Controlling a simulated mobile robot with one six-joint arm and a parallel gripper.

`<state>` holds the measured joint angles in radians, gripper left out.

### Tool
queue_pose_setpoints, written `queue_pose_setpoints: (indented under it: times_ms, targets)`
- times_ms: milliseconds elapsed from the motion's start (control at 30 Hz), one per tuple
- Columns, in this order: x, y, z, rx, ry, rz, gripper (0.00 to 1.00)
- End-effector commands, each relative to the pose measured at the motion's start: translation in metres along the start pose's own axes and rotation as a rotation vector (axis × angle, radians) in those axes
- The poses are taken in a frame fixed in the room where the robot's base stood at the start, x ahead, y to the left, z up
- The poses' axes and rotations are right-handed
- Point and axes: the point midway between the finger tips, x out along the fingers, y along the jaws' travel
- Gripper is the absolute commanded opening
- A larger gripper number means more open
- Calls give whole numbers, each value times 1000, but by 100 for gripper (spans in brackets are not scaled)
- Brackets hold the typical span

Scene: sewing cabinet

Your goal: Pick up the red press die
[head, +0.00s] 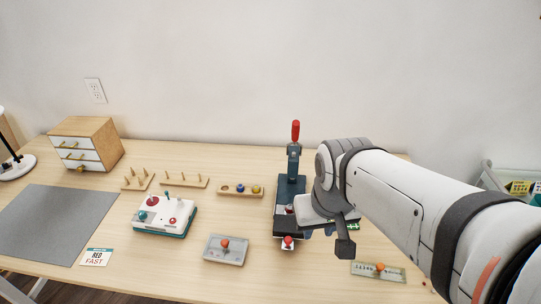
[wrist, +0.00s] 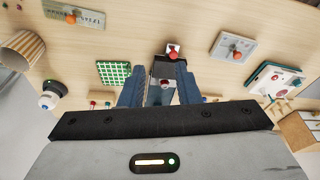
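A small red-knobbed piece on a light square base (head: 288,241), which looks like the red press die, is at the front end of the dark press (head: 291,185) with a red handle. In the wrist view it is the red knob (wrist: 173,52) just beyond my fingertips. Another red-topped piece (wrist: 165,84) shows on the press between my fingers; I cannot tell its exact seating. My gripper (wrist: 160,68) is open and empty, pointing down at the press. In the head view my gripper (head: 328,238) is at the press's right side, partly hiding it.
A green checkered mat (wrist: 114,73) lies beside the press. A grey plate with an orange-red knob (head: 225,250) and a white-and-teal box (head: 163,216) stand to the left. A plate with an orange knob (head: 378,271) lies at the front right.

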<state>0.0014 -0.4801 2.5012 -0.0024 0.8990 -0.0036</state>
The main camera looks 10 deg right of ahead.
Motion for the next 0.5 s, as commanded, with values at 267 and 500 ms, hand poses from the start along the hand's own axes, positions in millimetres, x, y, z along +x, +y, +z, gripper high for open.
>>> queue_pose_setpoints:
  times_ms: [267,500]
  targets:
    - [0,0,0,0,0,0,28]
    - [12,-1,-11,133,-86,-54,27]
